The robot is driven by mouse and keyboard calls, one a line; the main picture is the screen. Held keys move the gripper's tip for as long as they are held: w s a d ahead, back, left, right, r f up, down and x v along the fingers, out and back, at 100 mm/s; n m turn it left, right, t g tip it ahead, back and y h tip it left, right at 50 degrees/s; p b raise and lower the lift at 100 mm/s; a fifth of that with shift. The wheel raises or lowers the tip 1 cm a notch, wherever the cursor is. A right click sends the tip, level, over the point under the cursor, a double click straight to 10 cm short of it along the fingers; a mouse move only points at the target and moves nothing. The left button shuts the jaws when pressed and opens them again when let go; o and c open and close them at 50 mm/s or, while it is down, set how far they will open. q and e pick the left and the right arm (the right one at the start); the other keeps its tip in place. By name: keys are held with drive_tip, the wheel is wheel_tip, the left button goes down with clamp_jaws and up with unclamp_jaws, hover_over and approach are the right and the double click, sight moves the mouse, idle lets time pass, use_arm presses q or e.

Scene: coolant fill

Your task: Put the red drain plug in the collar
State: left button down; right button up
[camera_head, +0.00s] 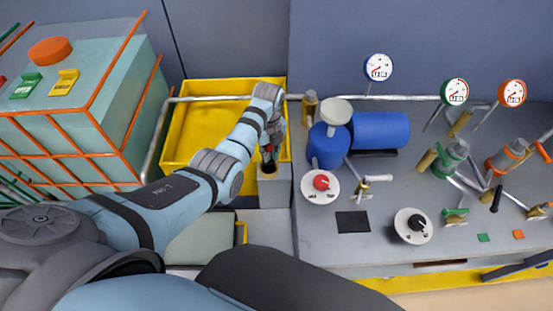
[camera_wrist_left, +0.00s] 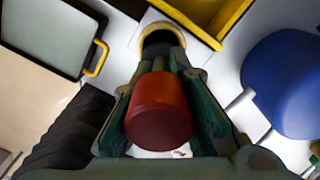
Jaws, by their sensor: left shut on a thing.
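My left gripper (camera_head: 268,152) is shut on the red drain plug (camera_wrist_left: 158,108), which sits between its two fingers in the left wrist view. In the head view only a small red part of the plug (camera_head: 267,150) shows between the fingers. The collar (camera_wrist_left: 158,30) is a tan ring around a dark hole, just beyond the fingertips in the wrist view. In the head view the collar (camera_head: 267,173) is right below the gripper, on a grey block. I cannot tell whether the plug's lower end touches the collar. My right gripper is out of view.
A yellow tray (camera_head: 180,158) lies behind and left of the collar. A blue pump (camera_head: 327,147) stands close on the right, with a red-knobbed dial (camera_head: 321,184) in front. A caged tank (camera_head: 75,110) fills the left. Gauges and valves stand further right.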

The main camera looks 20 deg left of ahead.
sight(269, 162)
use_arm(q)
wheel_tip(269, 162, down, 4)
drive_tip(key=b, duration=0.3)
drive_tip(key=shift+r, duration=0.1)
drive_tip(key=shift+w+r, duration=0.1)
drive_tip(key=shift+f, duration=0.3)
drive_tip(key=shift+f, duration=0.25)
drive_tip(key=c, duration=1.5)
unclamp_jaws()
drive_tip(key=shift+c, duration=0.2)
drive_tip(key=shift+r, duration=0.1)
